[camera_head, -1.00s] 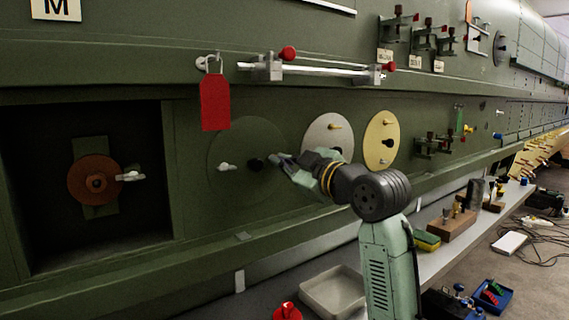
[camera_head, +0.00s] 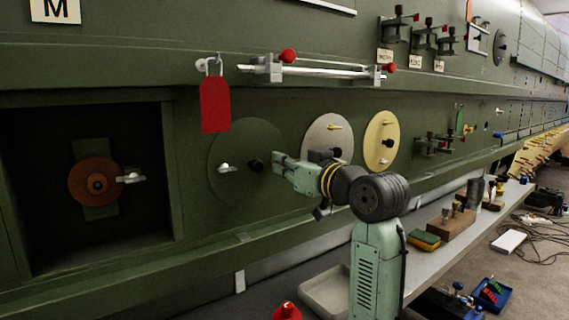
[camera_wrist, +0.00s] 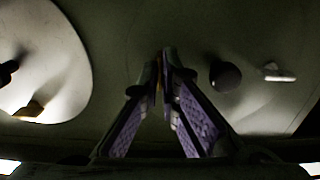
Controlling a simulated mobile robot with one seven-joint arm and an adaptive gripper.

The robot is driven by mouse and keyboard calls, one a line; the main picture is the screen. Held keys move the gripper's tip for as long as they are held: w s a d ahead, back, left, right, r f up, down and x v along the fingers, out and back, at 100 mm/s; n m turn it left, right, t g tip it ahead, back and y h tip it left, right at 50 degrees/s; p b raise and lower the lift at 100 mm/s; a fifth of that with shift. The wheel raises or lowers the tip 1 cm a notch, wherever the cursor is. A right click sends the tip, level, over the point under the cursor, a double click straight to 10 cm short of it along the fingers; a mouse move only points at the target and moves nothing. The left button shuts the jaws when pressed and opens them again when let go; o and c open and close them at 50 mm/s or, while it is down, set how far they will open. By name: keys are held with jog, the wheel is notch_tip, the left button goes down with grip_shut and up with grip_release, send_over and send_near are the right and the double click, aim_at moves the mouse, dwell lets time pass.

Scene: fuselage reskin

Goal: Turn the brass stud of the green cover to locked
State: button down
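The round green cover (camera_head: 232,145) sits flush in the green fuselage wall, with a black knob (camera_head: 256,165) at its right and a pale wing-shaped stud (camera_head: 227,168) at its left. The stud looks silvery rather than brass. In the wrist view, the knob (camera_wrist: 225,77) and stud (camera_wrist: 278,72) lie right of the fingers; the stud is roughly level there. My gripper (camera_head: 275,164) is just right of the knob in the head view. Its fingers (camera_wrist: 162,65) show a gap between their pads. A small yellowish patch shows between the tips; I cannot tell what it is.
A white round cover (camera_head: 322,125) with a brass stud (camera_head: 334,127) is behind my gripper; a yellow cover (camera_head: 377,135) is farther right. A red tag (camera_head: 215,104) hangs above the green cover. An open recess (camera_head: 60,225) lies left. A ledge runs below.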

dwell(0.3)
jog(key=c, duration=2.3)
grip_release()
jog(key=o, duration=0.5)
jog(key=v, duration=1.2)
jog(key=shift+s+f, duration=0.1)
